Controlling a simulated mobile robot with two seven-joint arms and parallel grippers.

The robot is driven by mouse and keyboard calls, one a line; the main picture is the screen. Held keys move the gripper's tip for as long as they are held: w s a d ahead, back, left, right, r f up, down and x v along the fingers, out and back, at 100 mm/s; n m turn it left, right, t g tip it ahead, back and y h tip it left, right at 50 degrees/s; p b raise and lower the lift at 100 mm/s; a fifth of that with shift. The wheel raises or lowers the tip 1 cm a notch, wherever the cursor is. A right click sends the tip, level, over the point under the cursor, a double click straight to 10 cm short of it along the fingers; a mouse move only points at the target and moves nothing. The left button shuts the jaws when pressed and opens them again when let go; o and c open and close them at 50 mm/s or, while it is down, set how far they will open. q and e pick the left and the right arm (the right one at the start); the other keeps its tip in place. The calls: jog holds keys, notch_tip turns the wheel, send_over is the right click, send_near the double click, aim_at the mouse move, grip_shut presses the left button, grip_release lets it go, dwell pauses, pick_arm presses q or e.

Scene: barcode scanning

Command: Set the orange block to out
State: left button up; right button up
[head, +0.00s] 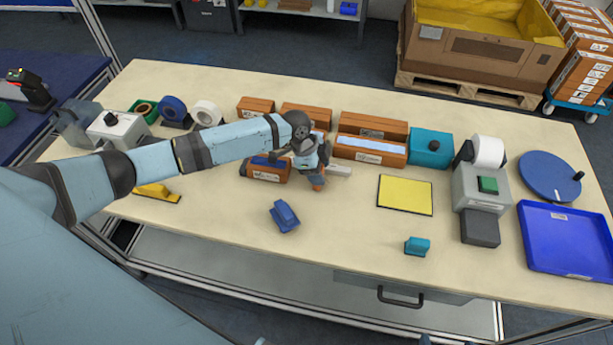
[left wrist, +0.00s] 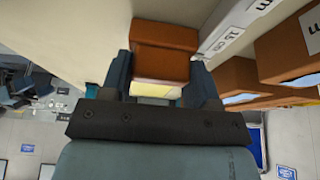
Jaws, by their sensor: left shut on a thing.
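The orange block (left wrist: 160,65) shows as an orange-brown piece with a pale yellow face between the two fingers in the left wrist view. A small bit of the orange block (head: 318,186) shows under the fingers in the head view. My left gripper (head: 318,176) is shut on it, low over the middle of the table, and it also shows in the left wrist view (left wrist: 163,82). My right gripper is not in view.
Brown boxes (head: 372,150) stand in a row behind the gripper, and another brown box (head: 266,171) is close on its left. A blue scanner-like object (head: 285,215) lies in front. A yellow mat (head: 405,195) lies to the right. The front table area is mostly clear.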

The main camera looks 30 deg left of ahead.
pick_arm(q)
jog(key=d, duration=0.2)
jog(key=w+d, duration=0.1)
jog(key=d, duration=0.2)
jog(key=shift+w+d, duration=0.25)
jog(key=shift+d, duration=0.1)
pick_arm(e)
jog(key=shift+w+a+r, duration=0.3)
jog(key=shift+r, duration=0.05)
pick_arm(q)
jog(key=shift+d, duration=0.1)
jog(key=o, duration=1)
jog(key=shift+c, duration=0.2)
jog(key=o, duration=0.3)
jog(key=shift+d, duration=0.1)
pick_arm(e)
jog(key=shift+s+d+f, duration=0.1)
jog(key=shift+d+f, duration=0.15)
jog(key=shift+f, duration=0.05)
